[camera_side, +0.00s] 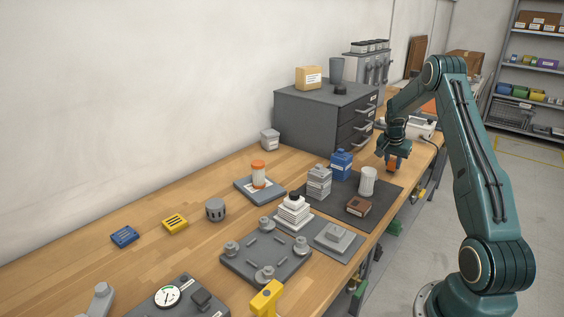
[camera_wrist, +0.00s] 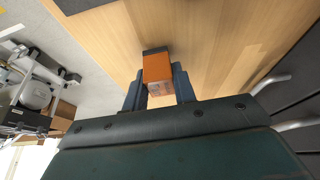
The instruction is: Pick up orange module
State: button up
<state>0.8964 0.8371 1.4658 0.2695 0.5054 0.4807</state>
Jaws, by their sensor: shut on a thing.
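The orange module (camera_wrist: 157,68) is a small orange block with a dark end, seen in the wrist view between the two fingers. My gripper (camera_wrist: 158,84) is shut on it, one finger along each side. In the side view the orange module (camera_side: 393,163) shows below my gripper (camera_side: 391,158), near the right edge of the wooden bench and right of the dark mat. I cannot tell whether the module touches the bench top or hangs just above it.
A dark drawer cabinet (camera_side: 310,119) stands behind, left of my gripper. A dark mat (camera_side: 343,208) holds a blue container (camera_side: 341,164), a white ribbed cup (camera_side: 367,181) and a brown block (camera_side: 357,206). A white device (camera_side: 420,127) lies behind my gripper. Bare wood (camera_side: 150,200) is at left.

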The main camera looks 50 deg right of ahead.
aim_at(393, 160)
notch_tip(393, 160, up, 19)
dwell(0.5)
dwell(0.5)
